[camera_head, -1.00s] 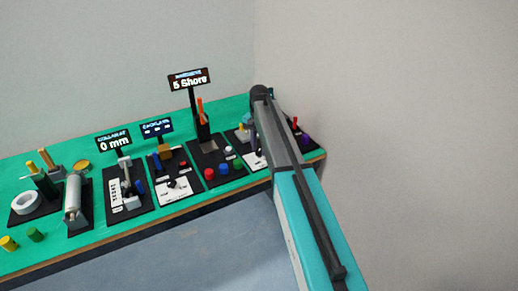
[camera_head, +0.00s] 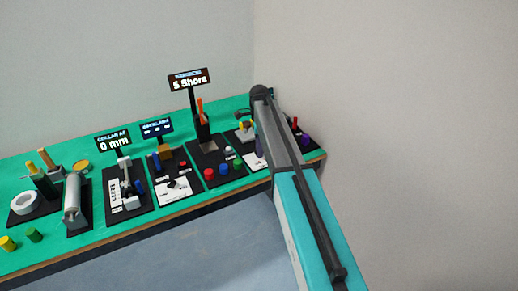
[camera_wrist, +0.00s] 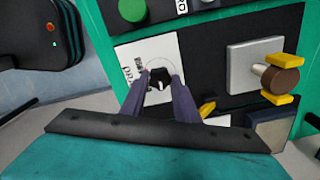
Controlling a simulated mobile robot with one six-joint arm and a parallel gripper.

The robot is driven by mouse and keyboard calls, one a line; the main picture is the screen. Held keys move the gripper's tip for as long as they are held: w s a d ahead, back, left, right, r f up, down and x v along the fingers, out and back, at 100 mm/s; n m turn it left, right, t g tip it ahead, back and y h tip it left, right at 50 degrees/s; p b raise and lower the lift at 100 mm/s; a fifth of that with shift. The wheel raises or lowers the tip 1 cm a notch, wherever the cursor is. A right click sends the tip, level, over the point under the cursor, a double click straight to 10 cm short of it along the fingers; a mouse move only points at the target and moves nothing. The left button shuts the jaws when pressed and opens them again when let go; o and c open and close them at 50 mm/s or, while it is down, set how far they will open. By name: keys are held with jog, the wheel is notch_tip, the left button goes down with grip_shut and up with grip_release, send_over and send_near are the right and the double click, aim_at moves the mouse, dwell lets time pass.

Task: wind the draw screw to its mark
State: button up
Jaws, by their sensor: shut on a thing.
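In the wrist view, the draw screw's small black knob (camera_wrist: 159,76) with a white pointer stands on a white card (camera_wrist: 131,55), whose print is partly hidden. My gripper (camera_wrist: 158,80) has its two purple fingers on either side of the knob, shut on it. The pointer points down toward my palm in the wrist view. I cannot make out the mark on the card. In the head view, my arm covers most of this station; part of the white card (camera_head: 251,160) and one purple finger (camera_head: 259,146) show.
Beside the card in the wrist view is a grey block (camera_wrist: 243,62) with a brown cylinder (camera_wrist: 281,80) and yellow pieces. A green button (camera_wrist: 132,10) is above. In the head view, several other stations line the green bench (camera_head: 110,145) to the left.

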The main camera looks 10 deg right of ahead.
jog(key=m, duration=0.5)
jog(key=shift+m, duration=0.3)
jog(key=m, duration=0.5)
jog(key=shift+m, duration=0.3)
jog(key=shift+c, duration=0.2)
jog(key=shift+o, duration=0.2)
jog(key=o, duration=1)
jog(key=shift+o, duration=0.2)
jog(key=shift+r, duration=0.1)
notch_tip(320, 180, up, 14)
jog(key=b, duration=0.3)
jog(key=shift+f, duration=0.2)
